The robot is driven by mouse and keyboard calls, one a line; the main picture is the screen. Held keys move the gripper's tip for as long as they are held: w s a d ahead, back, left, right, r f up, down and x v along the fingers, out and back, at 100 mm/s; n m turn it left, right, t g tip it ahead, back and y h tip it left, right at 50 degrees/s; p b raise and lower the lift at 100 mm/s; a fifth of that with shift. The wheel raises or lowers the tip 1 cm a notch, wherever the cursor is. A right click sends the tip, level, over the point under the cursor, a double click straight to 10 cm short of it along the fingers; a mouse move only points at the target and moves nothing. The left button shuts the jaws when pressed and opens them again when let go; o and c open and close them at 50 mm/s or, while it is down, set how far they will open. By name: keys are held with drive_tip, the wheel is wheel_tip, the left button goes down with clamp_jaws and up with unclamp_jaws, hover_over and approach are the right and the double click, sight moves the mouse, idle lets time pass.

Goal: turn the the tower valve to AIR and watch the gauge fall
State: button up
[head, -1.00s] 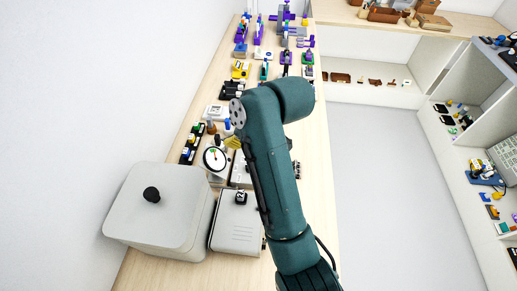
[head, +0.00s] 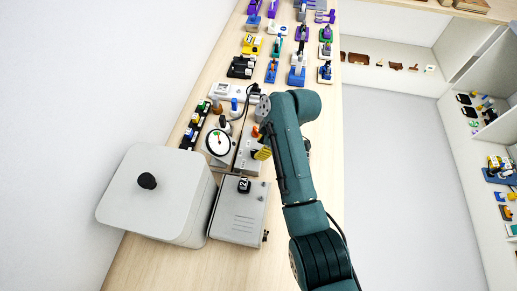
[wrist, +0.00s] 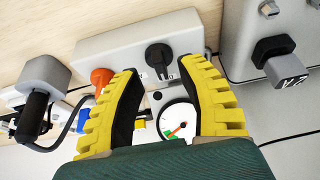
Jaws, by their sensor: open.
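A grey valve box carries a black knob (wrist: 159,55) and an orange knob (wrist: 102,77) in the wrist view. Small lettering by the black knob is too small to read surely. My gripper (wrist: 163,68) is open, its yellow fingertips on either side of the black knob, with nothing held; contact is not clear. A round white gauge (wrist: 177,120) shows between the fingers, partly covered. In the head view the gauge (head: 218,142) has a green and red needle. The valve box (head: 247,160) stands right of it, partly hidden by my gripper (head: 263,153).
A large lidded grey box (head: 160,190) and a smaller grey case (head: 238,210) with a black knob stand at the front. A white power strip (head: 235,92) and several small coloured devices line the bench behind. The bench's right edge is near my arm.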

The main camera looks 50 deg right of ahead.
drive_tip(key=shift+x, duration=1.45)
drive_tip(key=shift+c, duration=0.2)
clamp_jaws()
